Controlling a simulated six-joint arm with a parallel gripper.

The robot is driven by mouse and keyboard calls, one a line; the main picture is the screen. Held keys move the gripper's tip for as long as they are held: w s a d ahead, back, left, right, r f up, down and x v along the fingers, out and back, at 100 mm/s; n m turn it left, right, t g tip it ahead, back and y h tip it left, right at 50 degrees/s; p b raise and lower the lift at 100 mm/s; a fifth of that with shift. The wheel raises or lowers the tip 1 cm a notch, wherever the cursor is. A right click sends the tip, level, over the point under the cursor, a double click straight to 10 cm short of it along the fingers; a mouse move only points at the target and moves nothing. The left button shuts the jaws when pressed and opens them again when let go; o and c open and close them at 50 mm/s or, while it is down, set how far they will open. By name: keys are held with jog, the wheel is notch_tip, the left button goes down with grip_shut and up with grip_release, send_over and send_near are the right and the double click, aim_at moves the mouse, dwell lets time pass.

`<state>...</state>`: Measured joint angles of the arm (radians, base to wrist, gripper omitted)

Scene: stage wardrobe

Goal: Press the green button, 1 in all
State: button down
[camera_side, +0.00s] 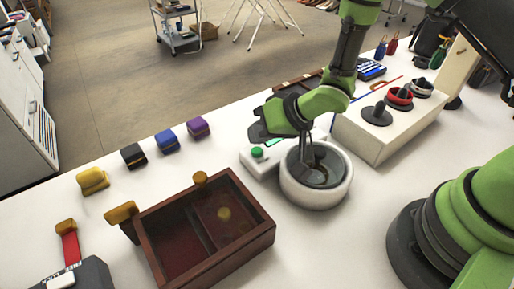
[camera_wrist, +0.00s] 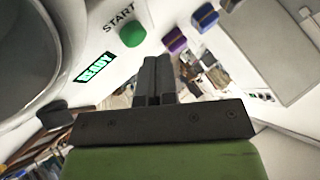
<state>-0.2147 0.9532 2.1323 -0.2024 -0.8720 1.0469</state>
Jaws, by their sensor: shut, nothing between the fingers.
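The green button (camera_side: 257,152) sits on the low white panel (camera_side: 251,164) beside a lit green display. In the wrist view the button (camera_wrist: 132,33) has START printed beside it and the display (camera_wrist: 95,67) reads READY. My gripper (camera_side: 260,130) is above the panel, over the button side, and its fingers are hard to make out in the side view. In the wrist view my gripper (camera_wrist: 155,62) is shut and empty. Its fingertips show close below and right of the button, with no contact visible. The button is uncovered in both views.
A white round pot (camera_side: 316,190) with a dark inside stands right next to the panel. A wooden tray (camera_side: 258,235) is in front. A white box with knobs (camera_side: 372,140) is at right. Several small coloured blocks, including a purple one (camera_side: 198,127), line the back edge.

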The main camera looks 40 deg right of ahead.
aim_at(259, 148)
dwell(0.4)
jog(key=shift+f, duration=0.4)
jog(key=shift+f, duration=0.45)
dwell(0.6)
jog(key=shift+r, duration=0.85)
jog(key=shift+r, duration=0.1)
jog(key=shift+r, duration=2.4)
